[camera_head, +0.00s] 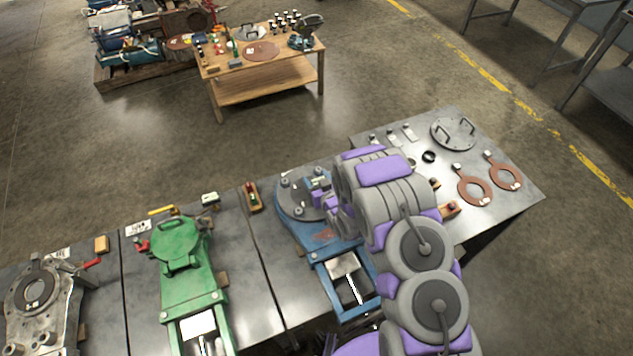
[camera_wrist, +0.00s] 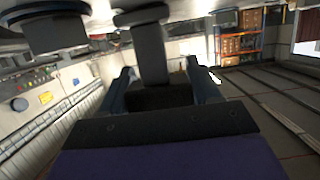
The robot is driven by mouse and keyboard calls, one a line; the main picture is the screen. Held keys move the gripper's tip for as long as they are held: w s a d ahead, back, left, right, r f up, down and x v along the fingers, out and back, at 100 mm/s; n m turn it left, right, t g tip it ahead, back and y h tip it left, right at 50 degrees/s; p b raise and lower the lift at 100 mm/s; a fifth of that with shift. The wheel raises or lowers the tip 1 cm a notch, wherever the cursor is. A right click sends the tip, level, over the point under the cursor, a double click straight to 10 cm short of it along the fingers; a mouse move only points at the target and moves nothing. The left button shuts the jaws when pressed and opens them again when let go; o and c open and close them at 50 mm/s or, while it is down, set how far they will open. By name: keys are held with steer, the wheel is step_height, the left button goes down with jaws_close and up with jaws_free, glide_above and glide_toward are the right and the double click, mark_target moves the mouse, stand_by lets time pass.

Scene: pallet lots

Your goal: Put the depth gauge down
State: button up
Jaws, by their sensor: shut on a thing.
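My gripper (camera_head: 320,199) is over the round top of the blue valve-like fixture (camera_head: 339,255) on the metal bench, partly hidden by my purple and grey arm. In the wrist view my gripper (camera_wrist: 163,82) has its two dark fingers closed in on a dark grey T-shaped piece (camera_wrist: 150,55), which looks like the depth gauge. Its bar rises between the fingers to a crosspiece near the top edge. I cannot tell in the head view whether the gauge touches the fixture.
A green fixture (camera_head: 187,275) and a grey fixture (camera_head: 45,305) stand to the left along the bench (camera_head: 255,290). The right bench part holds copper-coloured rings (camera_head: 473,190), a round plate with handles (camera_head: 454,132) and small parts. A wooden table (camera_head: 265,90) stands behind, across open floor.

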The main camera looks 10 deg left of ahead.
steer(key=o, duration=1.5)
steer(key=shift+f, duration=0.1)
steer(key=p+v, duration=0.2)
steer(key=v, duration=1)
